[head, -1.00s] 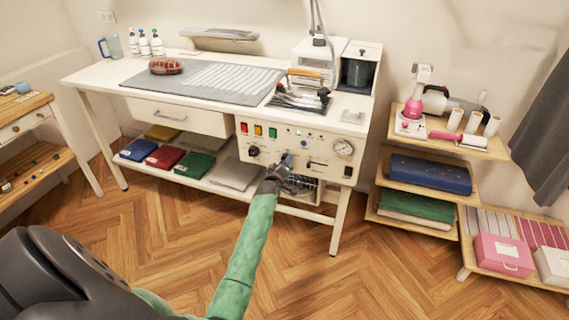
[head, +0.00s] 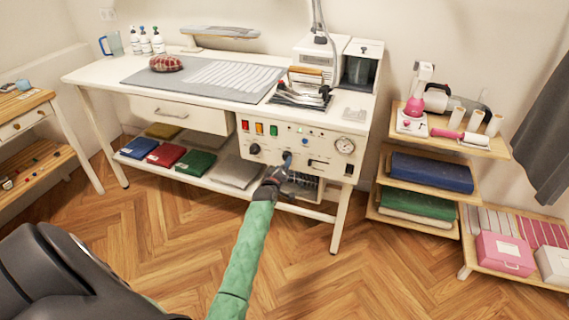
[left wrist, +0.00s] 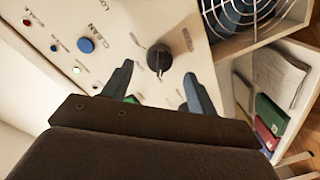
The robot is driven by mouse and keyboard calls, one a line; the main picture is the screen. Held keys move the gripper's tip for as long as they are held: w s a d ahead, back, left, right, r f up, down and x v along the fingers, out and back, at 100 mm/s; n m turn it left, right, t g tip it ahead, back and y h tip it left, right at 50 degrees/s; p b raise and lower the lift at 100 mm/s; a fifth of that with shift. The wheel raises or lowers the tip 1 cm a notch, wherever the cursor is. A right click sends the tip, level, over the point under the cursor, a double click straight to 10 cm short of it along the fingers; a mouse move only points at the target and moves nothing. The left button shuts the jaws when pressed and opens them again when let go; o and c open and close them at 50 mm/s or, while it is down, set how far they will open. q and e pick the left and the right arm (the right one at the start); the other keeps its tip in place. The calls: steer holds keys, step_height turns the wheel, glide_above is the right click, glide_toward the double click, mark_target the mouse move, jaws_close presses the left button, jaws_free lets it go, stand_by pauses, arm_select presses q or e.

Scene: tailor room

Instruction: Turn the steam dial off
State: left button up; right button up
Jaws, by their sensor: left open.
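The control panel (head: 320,150) on the front of the white ironing table carries coloured switches, black knobs and a gauge. A black round dial (left wrist: 159,58) with a pointer ridge shows close up in the left wrist view; its label is too small to read. My left gripper (left wrist: 158,76) is open, its two blue-grey fingers spread on either side of the dial, with a visible gap on each side. In the head view my left gripper (head: 287,164) is in front of the panel and hides part of it. Another black knob (head: 254,149) is farther left. My right gripper is not in view.
A blue button (left wrist: 86,45) is beside the dial on the panel. The pressure gauge (head: 345,146) is at the panel's right. A wire-guarded opening (left wrist: 235,15) lies near the right finger. Stepped shelves (head: 430,175) stand right of the table. The wooden floor in front is clear.

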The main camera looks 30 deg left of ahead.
arm_select(q)
steer(key=shift+v, duration=1.7)
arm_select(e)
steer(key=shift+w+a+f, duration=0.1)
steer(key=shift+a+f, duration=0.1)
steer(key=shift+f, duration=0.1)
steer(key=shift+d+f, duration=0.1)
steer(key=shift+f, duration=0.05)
